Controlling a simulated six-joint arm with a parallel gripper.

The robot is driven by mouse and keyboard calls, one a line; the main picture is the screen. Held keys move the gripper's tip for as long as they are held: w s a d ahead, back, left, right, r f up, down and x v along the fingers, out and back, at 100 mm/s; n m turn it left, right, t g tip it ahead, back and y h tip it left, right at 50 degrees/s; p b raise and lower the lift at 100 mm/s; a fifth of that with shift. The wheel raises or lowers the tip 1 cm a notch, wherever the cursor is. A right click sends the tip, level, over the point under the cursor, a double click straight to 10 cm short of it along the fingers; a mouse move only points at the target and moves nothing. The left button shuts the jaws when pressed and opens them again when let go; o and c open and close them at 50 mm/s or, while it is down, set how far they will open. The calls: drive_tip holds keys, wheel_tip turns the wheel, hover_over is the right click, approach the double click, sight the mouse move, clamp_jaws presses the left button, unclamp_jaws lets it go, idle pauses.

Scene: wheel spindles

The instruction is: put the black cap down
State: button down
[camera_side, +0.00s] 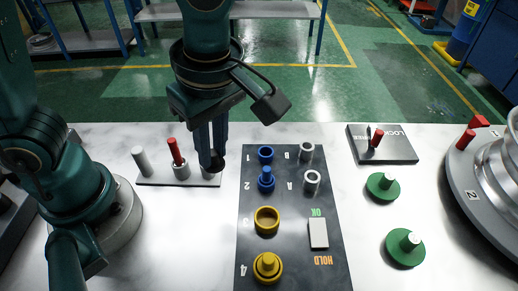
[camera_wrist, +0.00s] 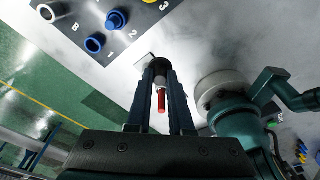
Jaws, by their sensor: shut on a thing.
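My gripper (camera_side: 213,163) points down over the right end of a small grey rack (camera_side: 150,182) and is shut on the black cap (camera_side: 219,163). The cap is a small dark round piece at the fingertips. In the wrist view, the black cap (camera_wrist: 160,68) shows between the fingertips, partly hidden by the fingers. The rack holds a grey peg (camera_side: 140,158) at the left and a red-topped peg (camera_side: 176,152) in the middle. Whether the cap touches the rack's right-hand post is hidden by the fingers.
A dark board (camera_side: 290,222) right of the rack carries blue, yellow and grey rings and pegs, with a white block (camera_side: 318,233). Two green discs (camera_side: 383,186) lie farther right. A dark plate (camera_side: 398,150) with a red-handled piece (camera_side: 377,138) and a large grey wheel unit (camera_side: 480,185) stand beyond.

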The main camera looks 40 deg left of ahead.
drive_tip(key=s, duration=0.6)
drive_tip(key=f, duration=0.6)
drive_tip(key=d+f, duration=0.1)
drive_tip(key=f, duration=0.3)
drive_tip(key=shift+w, duration=0.15)
drive_tip(key=shift+f, duration=0.1)
drive_tip(key=c, duration=0.8)
unclamp_jaws()
